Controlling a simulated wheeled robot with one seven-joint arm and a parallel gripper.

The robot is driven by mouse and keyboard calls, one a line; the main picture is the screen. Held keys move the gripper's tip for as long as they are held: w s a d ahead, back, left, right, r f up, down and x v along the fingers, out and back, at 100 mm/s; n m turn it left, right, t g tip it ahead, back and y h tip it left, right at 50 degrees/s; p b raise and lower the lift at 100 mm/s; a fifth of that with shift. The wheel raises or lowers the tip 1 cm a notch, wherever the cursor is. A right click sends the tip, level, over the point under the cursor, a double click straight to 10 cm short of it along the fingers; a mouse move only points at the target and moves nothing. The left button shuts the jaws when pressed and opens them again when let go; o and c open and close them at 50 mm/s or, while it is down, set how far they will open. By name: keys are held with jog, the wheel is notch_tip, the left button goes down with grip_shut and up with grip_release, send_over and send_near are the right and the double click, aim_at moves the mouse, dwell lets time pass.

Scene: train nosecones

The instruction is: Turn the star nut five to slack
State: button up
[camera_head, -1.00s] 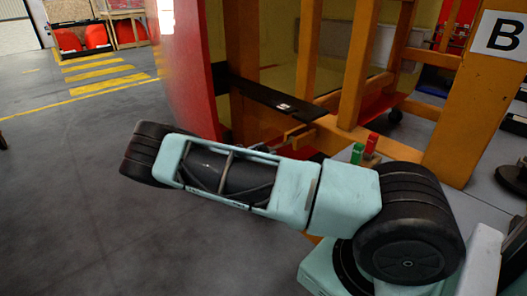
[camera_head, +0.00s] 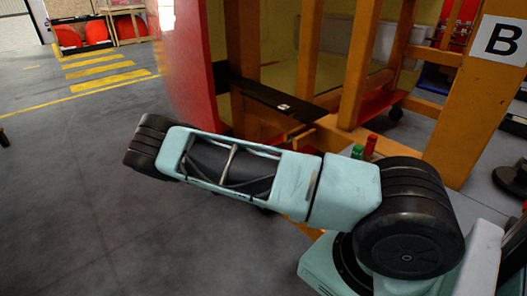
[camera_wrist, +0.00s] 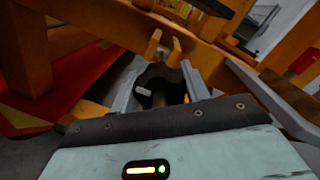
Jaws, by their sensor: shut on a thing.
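In the wrist view, a dark star nut (camera_wrist: 160,84) sits between the two grey fingers of my gripper (camera_wrist: 158,88). The gripper is shut on it. Just beyond the nut, two orange prongs (camera_wrist: 163,46) of the wooden frame stand up, one on each side. The nut's lower part is hidden behind the dark front edge of my gripper body. In the head view my own arm hides the gripper and the nut.
An orange wooden frame (camera_head: 350,90) with a post marked B (camera_head: 500,38) stands close to my arm. A large red curved panel (camera_head: 183,65) rises behind the arm. The grey floor (camera_head: 70,220) at left is clear.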

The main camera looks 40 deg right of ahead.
jog(key=shift+n, duration=0.3)
jog(key=o, duration=1)
jog(key=shift+a, duration=0.1)
jog(key=a+b, duration=0.3)
jog(key=a, duration=1.4)
jog(key=shift+s+a+f+b, duration=0.15)
jog(key=shift+s+a+b, duration=0.05)
jog(key=shift+b, duration=0.2)
